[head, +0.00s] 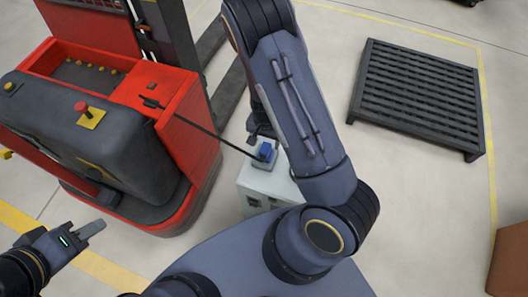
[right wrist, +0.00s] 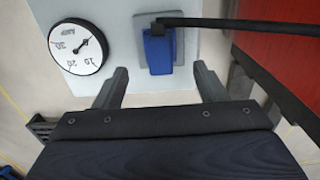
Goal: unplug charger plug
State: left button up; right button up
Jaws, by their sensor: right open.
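The blue charger plug (head: 265,152) sits on top of a pale charger box (head: 256,187). A black cable (head: 212,134) runs from it to the red forklift (head: 180,125). In the right wrist view the plug (right wrist: 158,52) is upright on the pale panel (right wrist: 119,38), with the cable leaving to the right. My right gripper (right wrist: 162,78) is open, its two fingers apart on either side of the plug's line, not visibly touching it. In the head view my right arm partly hides this gripper. My left gripper (head: 90,231) is at the lower left, away from the plug.
A round white dial (right wrist: 78,47) is beside the plug. The forklift stands close to the charger box on the left. A dark slatted pallet (head: 418,92) lies at the upper right, and a brown box (head: 508,265) is at the right edge. The floor between them is clear.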

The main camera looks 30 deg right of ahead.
aim_at(265, 147)
notch_tip(265, 147, down, 8)
jog(key=b, duration=0.6)
jog(key=shift+f, duration=0.1)
dwell(0.6)
jog(key=c, duration=1.3)
jog(key=shift+r+p, duration=2.4)
jog(key=shift+r, duration=0.7)
